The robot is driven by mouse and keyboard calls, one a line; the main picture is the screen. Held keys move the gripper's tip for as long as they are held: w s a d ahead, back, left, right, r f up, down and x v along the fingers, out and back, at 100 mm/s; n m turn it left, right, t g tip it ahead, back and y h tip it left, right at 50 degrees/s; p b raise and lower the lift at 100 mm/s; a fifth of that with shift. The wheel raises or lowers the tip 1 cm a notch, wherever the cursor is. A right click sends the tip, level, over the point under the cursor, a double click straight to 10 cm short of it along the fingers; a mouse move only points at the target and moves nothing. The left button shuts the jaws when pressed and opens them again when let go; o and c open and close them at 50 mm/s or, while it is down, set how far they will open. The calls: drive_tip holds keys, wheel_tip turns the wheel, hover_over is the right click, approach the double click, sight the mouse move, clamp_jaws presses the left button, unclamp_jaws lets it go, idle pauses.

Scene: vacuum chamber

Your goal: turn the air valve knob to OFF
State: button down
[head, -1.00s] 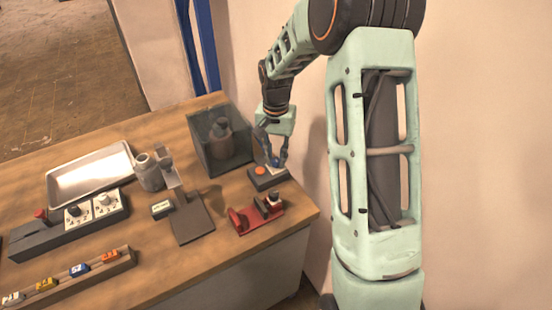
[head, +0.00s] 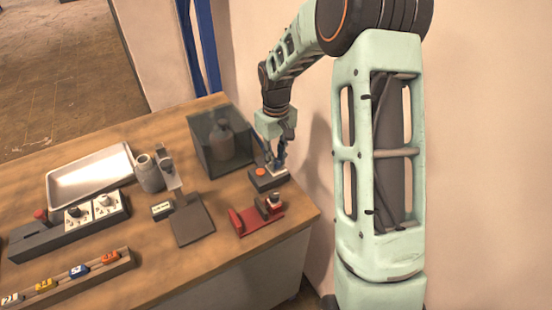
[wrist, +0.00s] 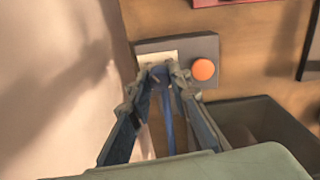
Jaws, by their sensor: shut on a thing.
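A small dark control box (head: 258,187) stands at the table's right back edge, near the wall. It carries an orange button (head: 260,172) and a pale plate (head: 281,172); they also show in the wrist view as the button (wrist: 203,69) and the plate (wrist: 168,56). My gripper (head: 276,168) reaches down onto the pale plate, beside the button. In the wrist view my gripper (wrist: 161,72) has its fingertips closed on the knob at the plate. The knob is mostly hidden by the fingers. Its markings and pointing direction cannot be read.
A see-through box (head: 205,157) with a grey bottle (head: 221,140) stands just left of the control box. A red holder (head: 243,221) lies in front. A dark plate (head: 192,222), a metal tray (head: 62,184) and a console with two dials (head: 45,237) lie farther left.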

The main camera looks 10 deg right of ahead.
sight(276, 161)
drive_tip(key=shift+n, duration=0.7)
drive_tip(key=c, duration=1.8)
unclamp_jaws()
drive_tip(key=shift+o, duration=0.2)
wheel_tip(276, 161, up, 12)
